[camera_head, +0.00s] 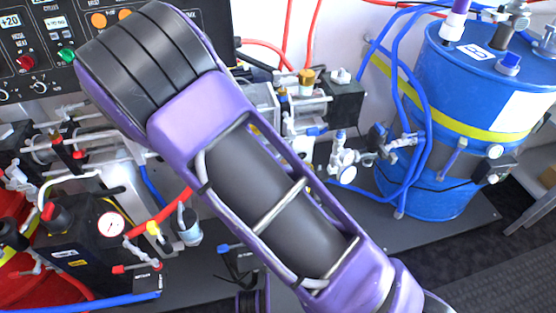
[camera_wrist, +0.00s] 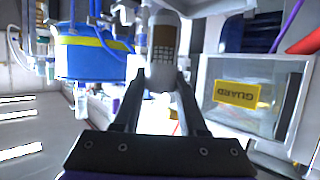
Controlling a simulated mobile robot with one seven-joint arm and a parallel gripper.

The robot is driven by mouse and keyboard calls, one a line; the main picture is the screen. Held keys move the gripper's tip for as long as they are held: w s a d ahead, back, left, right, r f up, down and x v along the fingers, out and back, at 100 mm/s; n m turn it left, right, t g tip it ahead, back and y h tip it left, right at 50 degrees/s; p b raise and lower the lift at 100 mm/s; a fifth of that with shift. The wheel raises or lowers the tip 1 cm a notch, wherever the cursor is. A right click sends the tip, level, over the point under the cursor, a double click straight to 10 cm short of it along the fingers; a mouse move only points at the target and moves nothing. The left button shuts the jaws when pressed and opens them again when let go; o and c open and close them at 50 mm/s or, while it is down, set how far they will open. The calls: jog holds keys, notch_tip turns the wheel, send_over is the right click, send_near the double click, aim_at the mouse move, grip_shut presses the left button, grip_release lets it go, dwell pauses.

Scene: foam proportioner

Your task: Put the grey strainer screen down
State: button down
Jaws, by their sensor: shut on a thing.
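In the wrist view my gripper (camera_wrist: 163,84) is shut on the grey strainer screen (camera_wrist: 163,40). The screen is a grey cylinder with a brownish mesh patch on its side, and it stands out beyond the fingertips. Its far end runs up to the top edge of the picture. I see no surface touching it, but I cannot tell how far it is from the things behind. In the head view neither the gripper nor the screen shows; my purple arm fills the middle.
A blue drum (camera_head: 458,95) with a yellow band and blue hoses stands at the right; a blue drum with a yellow band also shows in the wrist view (camera_wrist: 88,62). A clear panel with a yellow GUARD label (camera_wrist: 237,93) is at right. Valves and a gauge (camera_head: 111,225) crowd the left.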

jog(key=w+a, duration=0.1)
jog(key=w, duration=0.7)
jog(key=shift+s+a+f+b, duration=0.1)
jog(key=shift+f+b, duration=0.25)
jog(key=shift+f, duration=1.4)
jog(key=shift+s+a+f+b, duration=0.1)
jog(key=shift+f+b, duration=0.25)
jog(key=shift+f, duration=1.4)
jog(key=shift+f, duration=0.1)
jog(key=shift+c, duration=2.3)
grip_release()
